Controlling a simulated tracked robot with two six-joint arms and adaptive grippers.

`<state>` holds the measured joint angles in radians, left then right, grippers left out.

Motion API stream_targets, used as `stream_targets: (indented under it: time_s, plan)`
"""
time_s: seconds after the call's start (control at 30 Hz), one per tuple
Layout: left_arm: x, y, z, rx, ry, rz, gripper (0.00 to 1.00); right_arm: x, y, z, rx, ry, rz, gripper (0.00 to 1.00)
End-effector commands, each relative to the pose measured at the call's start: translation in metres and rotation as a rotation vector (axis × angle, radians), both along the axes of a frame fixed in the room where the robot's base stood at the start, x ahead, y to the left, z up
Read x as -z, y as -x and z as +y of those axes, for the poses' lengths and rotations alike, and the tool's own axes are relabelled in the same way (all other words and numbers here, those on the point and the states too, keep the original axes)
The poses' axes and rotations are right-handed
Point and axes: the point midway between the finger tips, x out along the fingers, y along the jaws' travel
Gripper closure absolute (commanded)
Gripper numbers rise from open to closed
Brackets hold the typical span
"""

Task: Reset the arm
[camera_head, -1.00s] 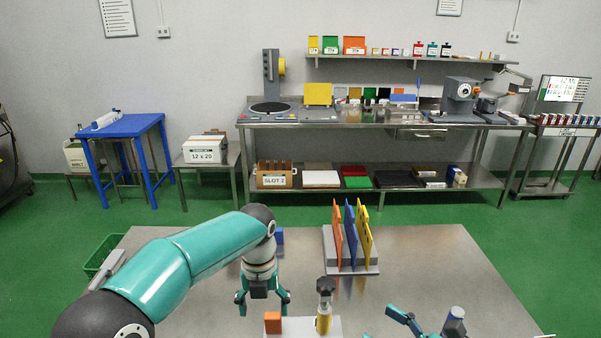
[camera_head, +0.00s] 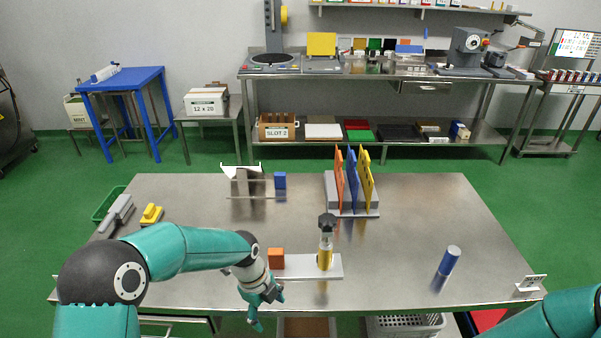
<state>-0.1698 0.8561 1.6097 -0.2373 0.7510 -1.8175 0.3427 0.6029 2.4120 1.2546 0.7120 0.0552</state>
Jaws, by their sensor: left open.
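My left gripper (camera_head: 263,304) is open and empty. It hangs at the front edge of the steel table (camera_head: 410,240), just left of and below a flat light plate (camera_head: 300,268). An orange block (camera_head: 276,258) and a yellow post with a dark knob (camera_head: 325,250) stand on that plate. The gripper appears apart from both. My right arm (camera_head: 560,318) shows only as a teal link at the lower right; its gripper is out of the picture.
A rack with orange, blue and yellow boards (camera_head: 352,185) stands at the table's back. A blue block (camera_head: 280,181), yellow object (camera_head: 151,214) and grey tool (camera_head: 117,214) lie left.

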Motion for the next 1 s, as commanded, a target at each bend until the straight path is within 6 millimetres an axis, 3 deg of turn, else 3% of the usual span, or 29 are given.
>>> stream_targets:
  time_s: [0.03, 0.2, 0.3, 0.43, 0.6, 0.7, 1.0]
  plan:
    - [0.035, 0.017, 0.004, -0.157, 0.019, 0.047, 0.21, 0.033, 0.022, 0.001, -0.111, 0.076, -0.002, 0.23]
    - [0.112, 0.072, 0.012, -0.773, 0.078, 0.192, 0.21, 0.117, 0.074, -0.022, -0.491, 0.34, -0.115, 0.23]
    - [0.148, 0.108, 0.018, -1.146, 0.099, 0.288, 0.21, 0.158, 0.084, -0.038, -0.696, 0.468, -0.243, 0.23]
    - [0.18, 0.155, 0.027, -1.608, 0.105, 0.409, 0.21, 0.198, 0.078, -0.048, -0.914, 0.588, -0.458, 0.23]
    - [0.199, 0.2, 0.038, -2.053, 0.102, 0.517, 0.21, 0.225, 0.06, -0.042, -1.08, 0.66, -0.72, 0.23]
    - [0.202, 0.213, 0.041, -2.2, 0.101, 0.548, 0.21, 0.23, 0.053, -0.035, -1.119, 0.673, -0.816, 0.23]
    - [0.203, 0.217, 0.044, -2.25, 0.103, 0.558, 0.21, 0.231, 0.05, -0.031, -1.132, 0.676, -0.848, 0.23]
